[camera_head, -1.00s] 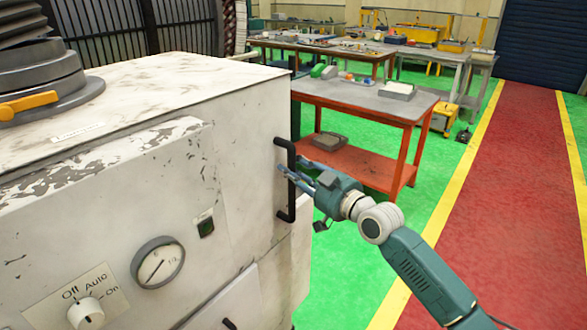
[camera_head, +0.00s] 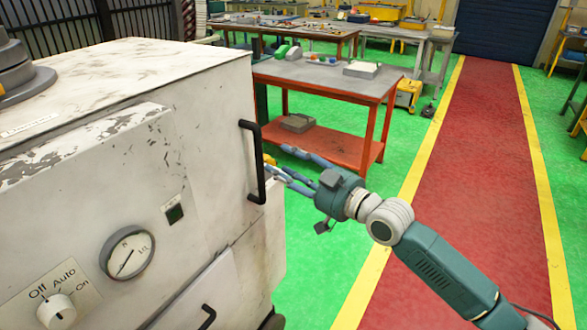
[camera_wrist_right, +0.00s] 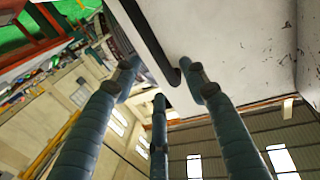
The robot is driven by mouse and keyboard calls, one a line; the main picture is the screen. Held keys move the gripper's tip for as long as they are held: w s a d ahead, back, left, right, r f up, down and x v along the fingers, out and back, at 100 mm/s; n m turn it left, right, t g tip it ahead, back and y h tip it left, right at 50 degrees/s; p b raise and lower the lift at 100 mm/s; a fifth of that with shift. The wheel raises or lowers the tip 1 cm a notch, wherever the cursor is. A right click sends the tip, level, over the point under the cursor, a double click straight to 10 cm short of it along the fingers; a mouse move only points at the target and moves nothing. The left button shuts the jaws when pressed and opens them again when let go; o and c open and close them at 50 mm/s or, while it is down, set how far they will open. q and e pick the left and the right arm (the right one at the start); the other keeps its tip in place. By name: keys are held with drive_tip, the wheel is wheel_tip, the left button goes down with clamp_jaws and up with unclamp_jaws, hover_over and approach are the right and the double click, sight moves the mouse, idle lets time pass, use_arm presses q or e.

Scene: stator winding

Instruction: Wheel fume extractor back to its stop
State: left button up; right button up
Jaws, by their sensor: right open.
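The fume extractor (camera_head: 195,160) is a scuffed white cabinet filling the left of the head view, with a dial, a switch and a grey fitting on top. Its black upright bar handle (camera_head: 252,165) is at its right corner; it also shows in the right wrist view (camera_wrist_right: 150,40). My right gripper (camera_head: 280,168) is open just right of the handle, fingers spread and pointing at the cabinet. In the right wrist view the handle's end lies between the fingertips (camera_wrist_right: 160,78), with nothing gripped. Contact cannot be told. My left gripper and the stop are not in view.
A red-framed workbench (camera_head: 325,82) with a lower shelf stands behind the handle. More benches stand at the back. A red walkway (camera_head: 475,180) with yellow edges runs along the right and is clear. Green floor (camera_head: 310,250) lies free beside the cabinet.

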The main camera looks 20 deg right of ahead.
drive_tip(key=shift+v, duration=1.25)
